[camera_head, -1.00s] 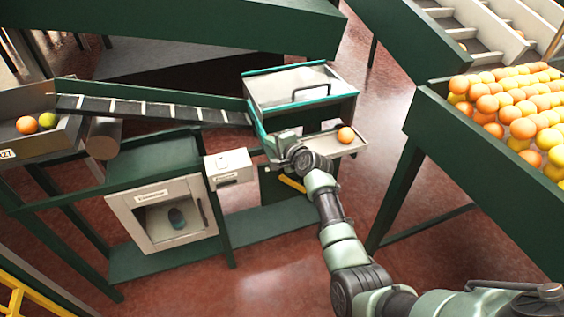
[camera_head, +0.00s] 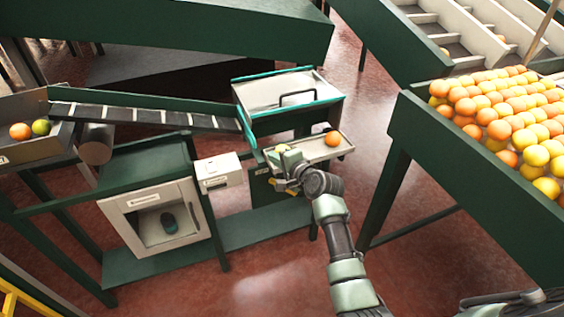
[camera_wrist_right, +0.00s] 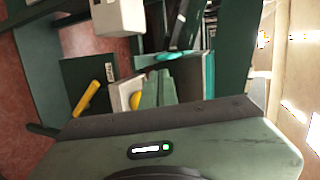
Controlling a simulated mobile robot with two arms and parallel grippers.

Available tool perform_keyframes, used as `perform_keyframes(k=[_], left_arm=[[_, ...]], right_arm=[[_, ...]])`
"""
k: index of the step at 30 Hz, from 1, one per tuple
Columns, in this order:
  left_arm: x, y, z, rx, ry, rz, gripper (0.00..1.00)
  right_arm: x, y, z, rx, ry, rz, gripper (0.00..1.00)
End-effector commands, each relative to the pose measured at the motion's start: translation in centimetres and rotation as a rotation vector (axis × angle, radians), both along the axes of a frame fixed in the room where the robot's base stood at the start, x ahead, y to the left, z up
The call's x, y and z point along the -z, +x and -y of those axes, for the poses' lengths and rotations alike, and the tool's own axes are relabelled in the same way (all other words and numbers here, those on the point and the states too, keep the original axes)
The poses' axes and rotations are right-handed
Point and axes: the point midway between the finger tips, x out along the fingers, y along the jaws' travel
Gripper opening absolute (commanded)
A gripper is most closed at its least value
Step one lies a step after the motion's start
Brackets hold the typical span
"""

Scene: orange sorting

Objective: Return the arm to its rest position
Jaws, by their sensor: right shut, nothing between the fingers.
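My right arm reaches up from the bottom of the head view. Its gripper (camera_head: 284,168) is at the near left end of a small metal tray (camera_head: 312,150), shut and empty. An orange (camera_head: 333,139) lies on the right part of the tray. My left gripper is not in view.
A teal-edged box with a handle (camera_head: 290,92) stands behind the tray. A white box (camera_head: 219,172) and a cabinet (camera_head: 160,217) are to the left. A sloping conveyor (camera_head: 150,115) runs behind them. A large green bin of oranges (camera_head: 470,175) stands right. Open floor lies between.

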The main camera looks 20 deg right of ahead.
Motion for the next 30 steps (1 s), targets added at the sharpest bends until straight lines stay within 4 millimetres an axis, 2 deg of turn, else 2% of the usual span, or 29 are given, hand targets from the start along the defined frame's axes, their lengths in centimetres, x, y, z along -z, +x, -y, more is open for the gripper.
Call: perform_keyframes(k=[2, 6, 14, 17, 20, 23, 24, 26, 27, 30], left_arm=[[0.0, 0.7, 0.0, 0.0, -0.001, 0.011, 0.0], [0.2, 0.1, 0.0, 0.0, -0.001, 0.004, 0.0], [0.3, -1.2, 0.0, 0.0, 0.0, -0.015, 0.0], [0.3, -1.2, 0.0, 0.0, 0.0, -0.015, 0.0], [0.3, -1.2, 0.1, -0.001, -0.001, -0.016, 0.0], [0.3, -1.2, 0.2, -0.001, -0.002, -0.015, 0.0], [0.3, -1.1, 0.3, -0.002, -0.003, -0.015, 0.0], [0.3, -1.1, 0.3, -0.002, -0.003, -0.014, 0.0], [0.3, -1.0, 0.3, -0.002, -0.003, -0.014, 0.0], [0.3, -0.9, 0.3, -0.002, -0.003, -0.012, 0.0]], right_arm=[[-0.4, -1.2, 0.3, 0.001, 0.0, 0.0, 0.0], [-0.9, -2.6, 0.6, 0.0, 0.0, 0.0, 0.0], [-1.2, -3.5, 0.8, 0.0, 0.0, -0.002, 0.0], [0.0, -3.7, 0.7, -0.006, -0.019, -0.018, 0.0], [3.9, -4.6, 0.4, -0.026, -0.085, -0.069, 0.0], [10.3, -6.6, -0.1, -0.07, -0.2, -0.149, 0.0], [13.1, -7.8, -0.3, -0.097, -0.254, -0.184, 0.0], [17.4, -9.9, -0.5, -0.14, -0.336, -0.237, 0.0], [20.1, -11.4, -0.7, -0.173, -0.389, -0.27, 0.0], [26.4, -15.8, -0.8, -0.263, -0.521, -0.348, 0.0]])
